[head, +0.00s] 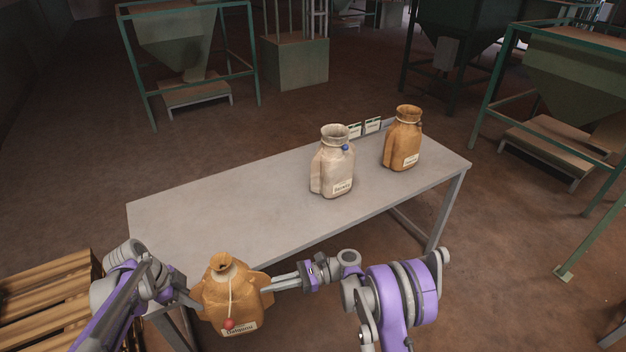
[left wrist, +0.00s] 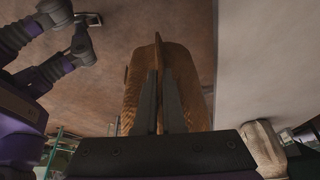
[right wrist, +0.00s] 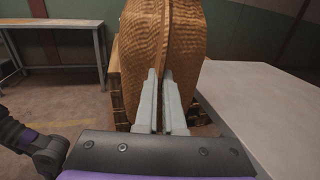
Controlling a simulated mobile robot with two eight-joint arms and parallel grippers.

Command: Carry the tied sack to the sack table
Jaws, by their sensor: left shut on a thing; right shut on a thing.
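The tied sack (head: 226,290) is tan-orange with a cord at its neck, a red bead and a label. It hangs upright between my grippers at the near edge of the grey table (head: 215,207). My left gripper (head: 192,297) is shut on the sack's left side; the sack's woven side fills the middle of the left wrist view (left wrist: 143,90). My right gripper (head: 274,284) is shut on its right side, seen close in the right wrist view (right wrist: 160,35). I cannot tell from the label which table is the sack table.
A pale sack (head: 333,165) with a blue bead and a brown sack (head: 403,140) stand on the table's right half, near small cards (head: 372,125). The table's left half is clear. A wooden pallet (head: 45,300) lies at lower left. Green-framed hoppers (head: 185,40) stand beyond.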

